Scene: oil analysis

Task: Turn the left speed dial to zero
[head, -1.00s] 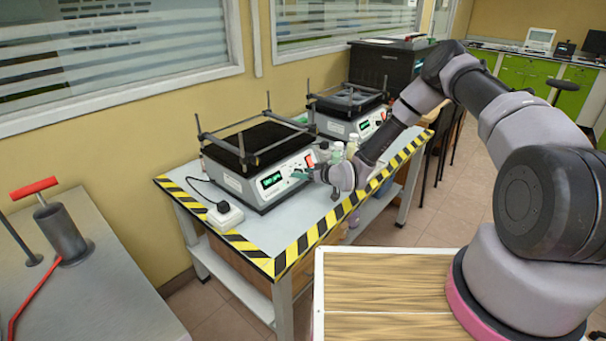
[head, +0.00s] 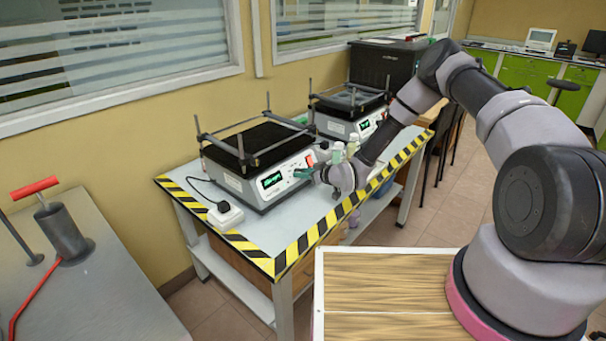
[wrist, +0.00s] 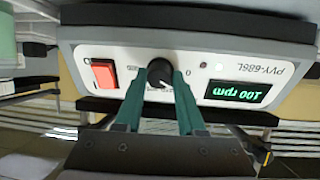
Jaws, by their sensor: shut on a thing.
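The left shaker (head: 228,183) stands on the striped-edge table, its lit green display (head: 271,180) facing me. In the wrist view the front panel is upside down. In the head view my gripper (head: 304,173) is at the panel's right part, and the dial is hidden there.
A second shaker (head: 345,128) stands behind, to the right. Small bottles (head: 337,152) stand close to my wrist. A white power block (head: 225,215) with a black plug lies at the table's front left. The table's front strip (head: 290,250) is clear.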

